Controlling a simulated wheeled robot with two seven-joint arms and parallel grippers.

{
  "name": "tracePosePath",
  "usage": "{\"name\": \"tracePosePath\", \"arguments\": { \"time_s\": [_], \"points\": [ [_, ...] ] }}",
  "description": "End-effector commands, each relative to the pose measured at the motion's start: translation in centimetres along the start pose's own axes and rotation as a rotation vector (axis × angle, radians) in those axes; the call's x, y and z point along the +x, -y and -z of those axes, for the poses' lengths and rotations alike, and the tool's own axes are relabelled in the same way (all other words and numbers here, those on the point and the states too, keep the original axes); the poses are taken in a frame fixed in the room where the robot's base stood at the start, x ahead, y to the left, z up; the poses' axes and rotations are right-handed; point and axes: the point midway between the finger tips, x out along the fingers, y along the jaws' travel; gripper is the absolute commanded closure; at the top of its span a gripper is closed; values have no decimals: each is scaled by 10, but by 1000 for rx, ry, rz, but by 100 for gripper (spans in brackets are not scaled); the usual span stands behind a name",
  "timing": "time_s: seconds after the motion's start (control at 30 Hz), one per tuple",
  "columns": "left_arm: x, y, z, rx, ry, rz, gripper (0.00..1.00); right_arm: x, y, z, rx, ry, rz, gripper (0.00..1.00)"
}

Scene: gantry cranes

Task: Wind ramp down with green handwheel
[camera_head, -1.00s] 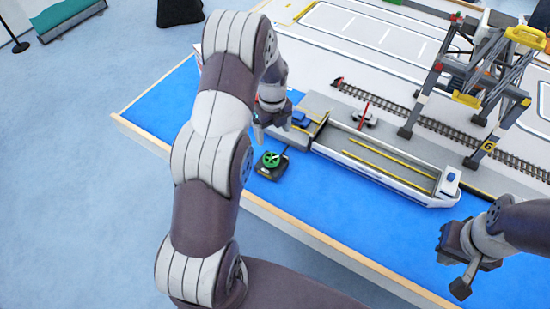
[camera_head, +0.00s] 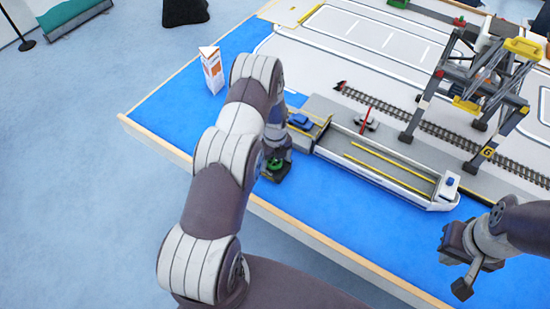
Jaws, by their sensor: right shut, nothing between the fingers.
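The green handwheel (camera_head: 276,163) sits on a small dark box (camera_head: 273,176) on the blue surface near the table's front edge. My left gripper (camera_head: 277,154) is down at the handwheel, pointing downward. My own arm hides much of it, so I cannot tell whether its fingers are open or closed on the wheel. The ramp (camera_head: 318,124), grey with yellow edging, is at the left end of the white ship (camera_head: 385,172). Its tilt is hard to tell. A blue car (camera_head: 299,121) is at the ramp. My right gripper (camera_head: 461,287) is shut and empty at the lower right.
A gantry crane (camera_head: 480,80) marked 6 stands over rails (camera_head: 420,122) behind the ship. A white and orange carton (camera_head: 212,70) stands at the back left. Blue surface is free right of the wheel.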

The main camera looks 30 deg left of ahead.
Motion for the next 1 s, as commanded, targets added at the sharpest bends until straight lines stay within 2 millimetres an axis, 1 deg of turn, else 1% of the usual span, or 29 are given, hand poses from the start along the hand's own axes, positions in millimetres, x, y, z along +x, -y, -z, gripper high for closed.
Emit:
{"name": "tracePosePath", "arguments": {
  "time_s": [0.03,0.07,0.1,0.17,0.37,0.57,0.77,1.0],
  "points": [
    [0,0,0,0,0,0,31,0,0,0,0,0,0,100],
    [0,0,0,0,0,0,41,0,0,0,0,0,0,100],
    [0,0,0,0,0,0,54,0,0,0,0,0,0,100],
    [0,0,0,0,0,0,73,0,0,0,0,0,0,100],
    [0,0,0,-5,0,0,74,1,0,0,0,0,0,100],
    [0,1,0,-60,1,1,74,6,0,-1,0,0,0,100],
    [1,2,-1,-192,2,2,74,16,0,-2,0,0,0,100],
    [2,2,-1,-414,2,2,74,30,0,-4,0,0,0,100]
  ]
}}
